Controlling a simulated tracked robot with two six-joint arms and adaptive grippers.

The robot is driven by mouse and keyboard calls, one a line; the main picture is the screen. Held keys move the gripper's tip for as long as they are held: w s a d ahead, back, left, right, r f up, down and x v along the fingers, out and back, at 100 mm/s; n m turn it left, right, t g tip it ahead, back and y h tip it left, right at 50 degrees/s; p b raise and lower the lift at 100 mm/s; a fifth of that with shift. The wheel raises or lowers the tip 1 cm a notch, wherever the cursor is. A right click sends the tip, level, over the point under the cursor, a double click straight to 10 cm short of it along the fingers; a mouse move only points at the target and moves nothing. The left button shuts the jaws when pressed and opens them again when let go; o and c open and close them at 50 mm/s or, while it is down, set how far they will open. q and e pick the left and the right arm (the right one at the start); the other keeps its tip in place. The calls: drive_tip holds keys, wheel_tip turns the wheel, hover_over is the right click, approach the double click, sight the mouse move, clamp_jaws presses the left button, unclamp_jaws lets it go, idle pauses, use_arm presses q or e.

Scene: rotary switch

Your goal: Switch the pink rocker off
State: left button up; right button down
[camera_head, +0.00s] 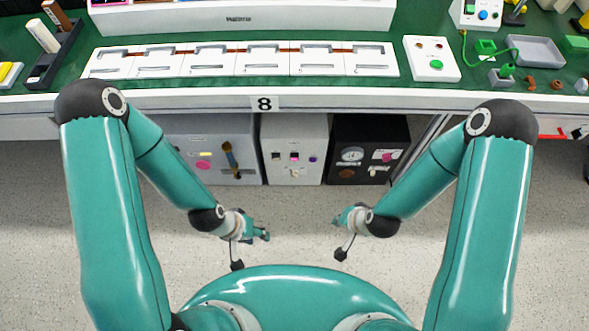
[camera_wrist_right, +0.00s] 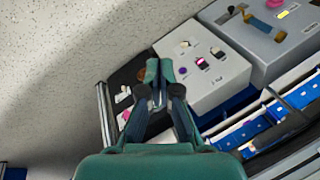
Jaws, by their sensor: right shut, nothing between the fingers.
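The pink rocker (camera_head: 294,157) is small and sits in the middle of a row of controls on the front of the white box (camera_head: 320,128) under the bench. It also shows in the right wrist view (camera_wrist_right: 201,63), but is too small for me to tell which way it is tipped. My right gripper (camera_head: 337,220) is shut and empty, in front of the boxes and apart from them. Its fingertips (camera_wrist_right: 159,70) overlap the white box's edge in the right wrist view. My left gripper (camera_head: 265,235) is in front of the boxes on the left, touching nothing visible; its opening is unclear.
A grey box (camera_head: 235,165) with a pink oval and a brown-handled part stands left. A black box (camera_head: 352,130) with a gauge and a pink part stands right. The bench edge (camera_head: 200,103) overhangs them. The speckled floor (camera_head: 300,215) in front is clear.

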use_arm(q)
wheel_tip(320, 180, down, 31)
drive_tip(key=b, duration=2.8)
use_arm(e)
drive_tip(key=w+a+f+m+t+h, duration=0.1)
drive_tip(key=w+a+f+m+t, duration=0.5)
drive_tip(key=f, duration=0.5)
drive_tip(key=w+a+f+m+t+h, duration=0.1)
drive_tip(key=w+a+f+m+t, duration=0.5)
drive_tip(key=w+a+f, duration=0.2)
wheel_tip(320, 180, down, 4)
drive_tip(key=w, duration=0.2)
drive_tip(key=shift+w+m+t, duration=0.3)
drive_tip(key=shift+t, duration=0.1)
drive_tip(key=shift+w+f, duration=0.1)
drive_tip(key=shift+f, duration=0.05)
